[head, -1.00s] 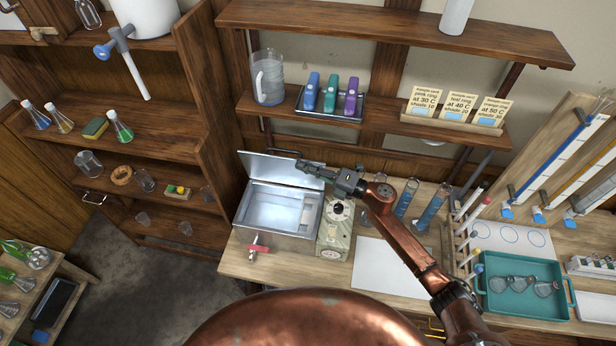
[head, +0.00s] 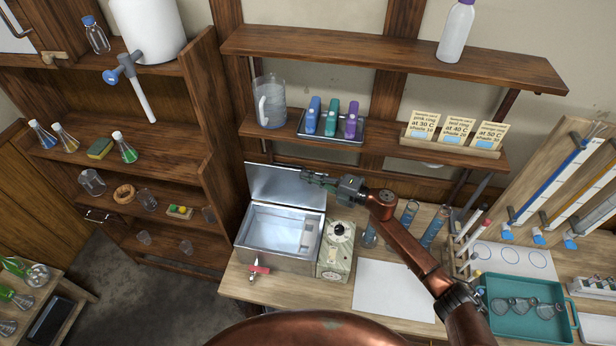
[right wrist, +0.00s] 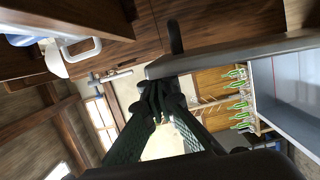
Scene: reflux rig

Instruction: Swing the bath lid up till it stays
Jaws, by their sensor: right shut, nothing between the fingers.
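The metal water bath (head: 250,258) stands on the bench with its inside showing. Its lid (head: 285,186) is hinged at the back edge and stands steeply raised, near upright. My right gripper (head: 308,177) is shut and empty, its fingertips at the right part of the lid's inner face, seemingly touching it. In the right wrist view the shut fingers (right wrist: 160,92) are close to a grey edge (right wrist: 230,55) that looks like the lid's. My left gripper is not in view.
A control box with a dial (head: 337,250) stands right of the bath, and a red-handled tap (head: 259,270) is at its front. Above and behind is a shelf with a jug (head: 270,105) and a tray of coloured bottles (head: 331,130). A teal tray (head: 525,310) lies at right.

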